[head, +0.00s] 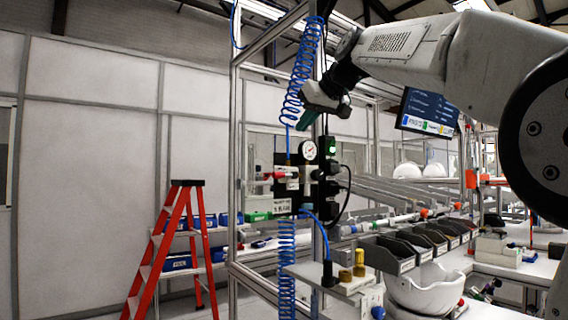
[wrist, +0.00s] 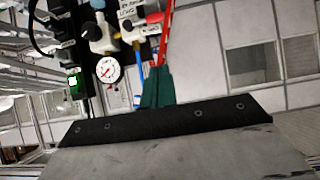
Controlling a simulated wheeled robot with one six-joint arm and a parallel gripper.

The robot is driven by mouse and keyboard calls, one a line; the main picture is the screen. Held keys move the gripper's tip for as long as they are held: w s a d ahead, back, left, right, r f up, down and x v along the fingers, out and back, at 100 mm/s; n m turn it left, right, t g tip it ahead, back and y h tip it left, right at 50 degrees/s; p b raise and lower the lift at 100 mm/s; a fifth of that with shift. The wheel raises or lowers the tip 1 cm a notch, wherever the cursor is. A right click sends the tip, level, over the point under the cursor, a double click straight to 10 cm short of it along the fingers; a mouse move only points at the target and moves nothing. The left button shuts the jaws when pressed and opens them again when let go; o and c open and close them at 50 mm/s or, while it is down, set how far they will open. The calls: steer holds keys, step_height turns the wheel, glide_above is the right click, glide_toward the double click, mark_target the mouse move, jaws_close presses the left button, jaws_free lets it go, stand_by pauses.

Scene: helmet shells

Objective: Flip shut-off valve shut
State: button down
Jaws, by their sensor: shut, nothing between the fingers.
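The shut-off valve's red handle (head: 281,175) shows on the left side of a dark panel assembly on the aluminium frame. It appears to lie roughly level. A round white pressure gauge (head: 309,150) sits above and right of it. My gripper (head: 304,122), with green fingertips, is shut and empty above the gauge, apart from the handle. In the wrist view, my shut green fingers (wrist: 157,90) point toward the panel. The gauge (wrist: 107,70) is left of them, and a small red part (wrist: 153,18), seemingly the handle, is beyond the tips. The valve body is partly hidden.
A coiled blue hose (head: 303,75) hangs close beside my gripper, and another coil (head: 287,260) hangs below the panel. A frame post (head: 233,160) stands left. Dark bins (head: 390,252) and a white helmet shell (head: 425,290) are lower right. A red stepladder (head: 160,250) stands left.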

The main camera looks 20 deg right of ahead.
stand_by(0.3)
glide_above(284, 175)
steer(key=s, duration=0.2)
step_height(284, 175, down, 6)
steer(key=shift+w+a+f, duration=0.1)
steer(key=shift+a+f, duration=0.1)
steer(key=shift+f, duration=0.7)
steer(key=shift+a+f, duration=0.15)
steer(key=shift+f, duration=0.7)
steer(key=shift+d, duration=0.1)
